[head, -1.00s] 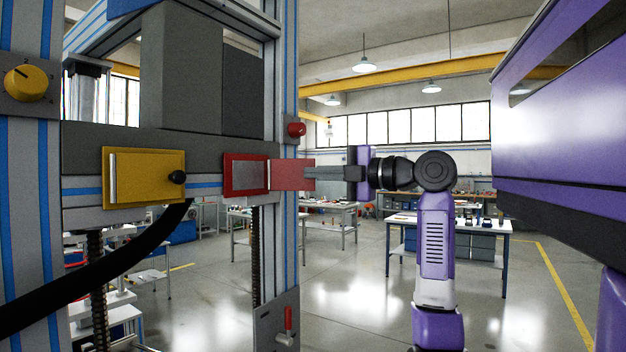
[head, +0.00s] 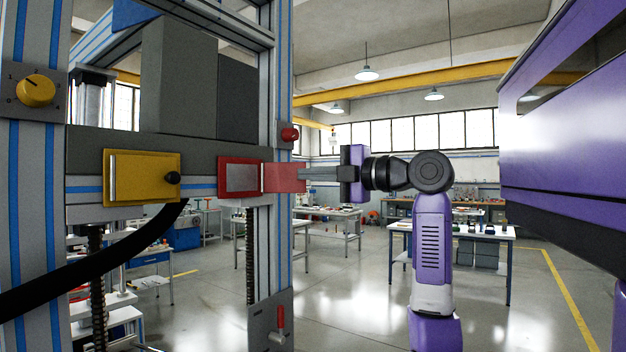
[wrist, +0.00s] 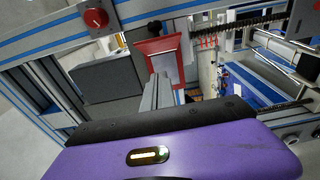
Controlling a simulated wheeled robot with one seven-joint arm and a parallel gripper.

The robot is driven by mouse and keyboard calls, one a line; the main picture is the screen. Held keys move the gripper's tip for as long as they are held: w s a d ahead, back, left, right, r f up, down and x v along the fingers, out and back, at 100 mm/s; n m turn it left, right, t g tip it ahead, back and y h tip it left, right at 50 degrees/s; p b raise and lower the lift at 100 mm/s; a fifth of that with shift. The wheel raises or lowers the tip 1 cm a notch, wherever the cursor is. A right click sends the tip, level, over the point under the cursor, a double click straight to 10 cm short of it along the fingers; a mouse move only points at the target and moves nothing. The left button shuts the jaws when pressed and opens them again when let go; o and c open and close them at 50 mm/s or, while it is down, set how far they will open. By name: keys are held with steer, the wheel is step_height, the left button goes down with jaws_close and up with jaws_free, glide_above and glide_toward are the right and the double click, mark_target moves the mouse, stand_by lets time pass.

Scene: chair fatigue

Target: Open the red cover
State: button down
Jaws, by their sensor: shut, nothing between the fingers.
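The red cover (head: 284,177) stands swung out to the right of its red-framed box (head: 240,162) on the machine's crossbar. The grey inside of the box shows, and a pale hinge edge lies between box and cover. My gripper (head: 303,173) is shut and empty, its fingertips at the cover's right edge; I cannot tell whether they touch. In the wrist view the grey fingers (wrist: 157,85) reach up toward the red cover (wrist: 152,48).
A yellow cover (head: 140,177) with a black knob sits to the left, shut. A black cable (head: 100,260) crosses the lower left. Open floor lies right of the machine.

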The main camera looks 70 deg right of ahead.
steer(key=s+b, duration=0.2)
steer(key=s, duration=0.6)
steer(key=shift+s+a+f, duration=0.15)
steer(key=shift+s+a, duration=0.05)
